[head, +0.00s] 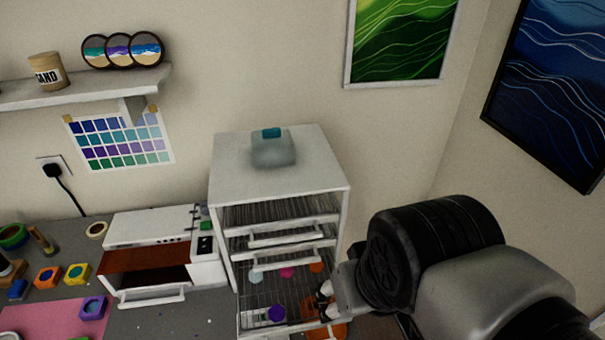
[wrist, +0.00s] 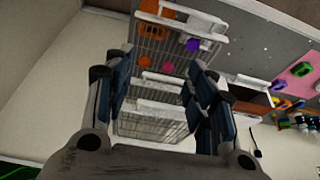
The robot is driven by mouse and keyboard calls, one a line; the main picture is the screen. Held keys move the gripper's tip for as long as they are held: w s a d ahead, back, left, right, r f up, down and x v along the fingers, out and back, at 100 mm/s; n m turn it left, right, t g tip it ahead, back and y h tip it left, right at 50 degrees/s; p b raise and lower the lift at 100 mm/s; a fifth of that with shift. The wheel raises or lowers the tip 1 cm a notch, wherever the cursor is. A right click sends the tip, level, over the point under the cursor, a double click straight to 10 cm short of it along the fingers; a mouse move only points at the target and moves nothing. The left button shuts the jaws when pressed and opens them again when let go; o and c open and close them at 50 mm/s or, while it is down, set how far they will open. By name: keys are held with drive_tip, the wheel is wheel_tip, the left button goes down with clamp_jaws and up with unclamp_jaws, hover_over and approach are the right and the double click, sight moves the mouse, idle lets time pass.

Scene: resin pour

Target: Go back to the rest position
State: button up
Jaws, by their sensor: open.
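My gripper (wrist: 160,90) is open in the wrist view, its two blue-padded fingers spread apart with nothing between them. In the head view my gripper (head: 326,300) is in front of the lower right part of a white rack cabinet (head: 280,188), partly hidden by my arm. The cabinet's wire racks also show beyond the fingers in the wrist view (wrist: 155,118). A lower rack, pulled out, holds a purple round piece (head: 277,313), with pink and orange pieces behind it. I cannot tell whether the gripper touches the rack.
A small white oven (head: 150,228) with its door down stands left of the cabinet. A pink mat (head: 40,322) and several colour pots lie on the bench further left. A grey-teal box (head: 272,150) sits on the cabinet. A wall shelf (head: 90,88) is upper left.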

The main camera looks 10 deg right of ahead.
drive_tip(key=shift+s+d+r, duration=0.1)
drive_tip(key=shift+s+d, duration=0.2)
drive_tip(key=shift+s, duration=0.3)
wheel_tip(320, 180, down, 3)
drive_tip(key=b, duration=0.2)
drive_tip(key=shift+r+b, duration=0.1)
drive_tip(key=shift+b, duration=0.3)
drive_tip(key=shift+c, duration=0.3)
